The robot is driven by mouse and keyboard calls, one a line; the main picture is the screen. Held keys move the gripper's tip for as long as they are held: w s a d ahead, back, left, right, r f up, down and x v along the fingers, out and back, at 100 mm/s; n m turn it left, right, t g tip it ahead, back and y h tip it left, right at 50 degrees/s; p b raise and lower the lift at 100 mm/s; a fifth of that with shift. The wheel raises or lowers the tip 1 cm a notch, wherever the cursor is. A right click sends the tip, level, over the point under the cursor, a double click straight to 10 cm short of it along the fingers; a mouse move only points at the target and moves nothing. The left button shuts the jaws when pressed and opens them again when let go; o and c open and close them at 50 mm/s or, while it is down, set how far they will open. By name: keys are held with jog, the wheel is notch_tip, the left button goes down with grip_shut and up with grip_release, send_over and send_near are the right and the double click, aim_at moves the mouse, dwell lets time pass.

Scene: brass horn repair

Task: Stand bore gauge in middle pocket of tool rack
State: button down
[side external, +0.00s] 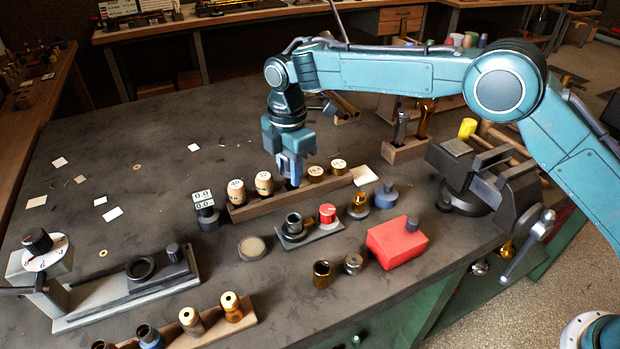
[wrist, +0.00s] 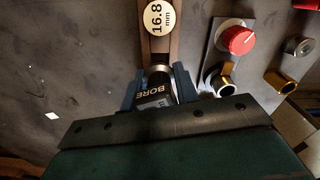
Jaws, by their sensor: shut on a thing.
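The wooden tool rack (side external: 300,196) stands mid-table in the side view, with labelled round-topped tools on both sides of its middle. My gripper (side external: 291,180) points down over the middle pocket. In the wrist view my gripper (wrist: 157,82) is shut on the bore gauge (wrist: 153,97), a dark piece with white "BORE" lettering. The gauge lines up with the rack (wrist: 160,46), beside a tool labelled 16.8 mm (wrist: 160,18). In the side view the fingers mostly hide the gauge. I cannot tell how deep it sits in the pocket.
A small plate with a red knob (side external: 327,213) lies just in front of the rack. A digital gauge (side external: 205,208) stands off its left end. A red box (side external: 397,241) and a vise (side external: 490,180) are to the right. The table behind and left is mostly clear.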

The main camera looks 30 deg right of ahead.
jog(key=shift+f, duration=1)
jog(key=shift+r, duration=0.2)
dwell(0.4)
jog(key=shift+r, duration=0.45)
jog(key=shift+f, duration=0.25)
dwell(2.4)
jog(key=shift+r, duration=0.35)
jog(key=shift+f, duration=0.5)
dwell(2.1)
jog(key=shift+r, duration=0.4)
jog(key=shift+r, duration=0.1)
